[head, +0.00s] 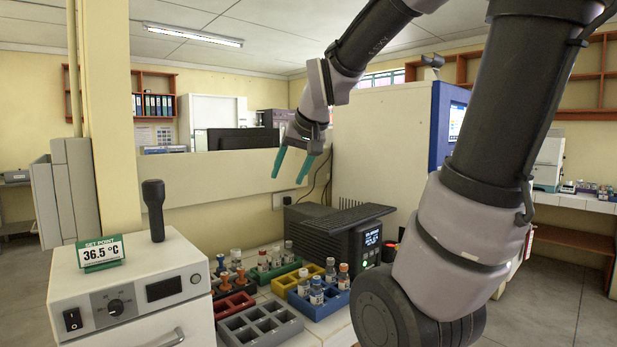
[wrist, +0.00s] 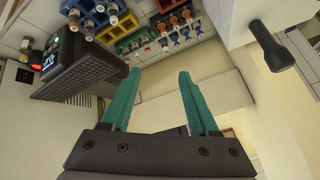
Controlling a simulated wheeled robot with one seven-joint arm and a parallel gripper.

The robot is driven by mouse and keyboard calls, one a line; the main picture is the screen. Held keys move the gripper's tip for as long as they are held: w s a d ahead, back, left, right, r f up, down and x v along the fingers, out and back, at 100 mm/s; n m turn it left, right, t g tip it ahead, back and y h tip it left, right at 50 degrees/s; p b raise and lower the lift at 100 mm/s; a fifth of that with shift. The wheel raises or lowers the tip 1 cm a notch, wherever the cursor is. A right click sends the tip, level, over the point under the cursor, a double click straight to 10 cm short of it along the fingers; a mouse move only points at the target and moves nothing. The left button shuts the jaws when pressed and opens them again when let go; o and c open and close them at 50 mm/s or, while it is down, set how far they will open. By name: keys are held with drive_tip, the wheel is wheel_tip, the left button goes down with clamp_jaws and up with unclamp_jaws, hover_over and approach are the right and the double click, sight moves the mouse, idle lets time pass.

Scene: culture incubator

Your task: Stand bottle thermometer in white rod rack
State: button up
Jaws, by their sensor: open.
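My gripper (head: 287,180) is open and empty, its teal fingers pointing down, high above the bench behind the colored racks. In the wrist view its spread fingers (wrist: 159,72) have nothing between them. No rack that is clearly a white rod rack can be made out in either view.
A white incubator (head: 150,285) with a set-point sign (head: 101,253) and an upright black handle-like piece (head: 154,210) stands at left. A grey rack (head: 262,328) looks empty. A black ribbed device (head: 325,235) with a lit display stands behind the racks at right. Air around my gripper is clear.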

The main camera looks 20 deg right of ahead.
drive_tip(key=s+m, duration=0.1)
drive_tip(key=s, duration=1.1)
drive_tip(key=shift+a+r+y, duration=0.2)
drive_tip(key=shift+r+y, duration=0.1)
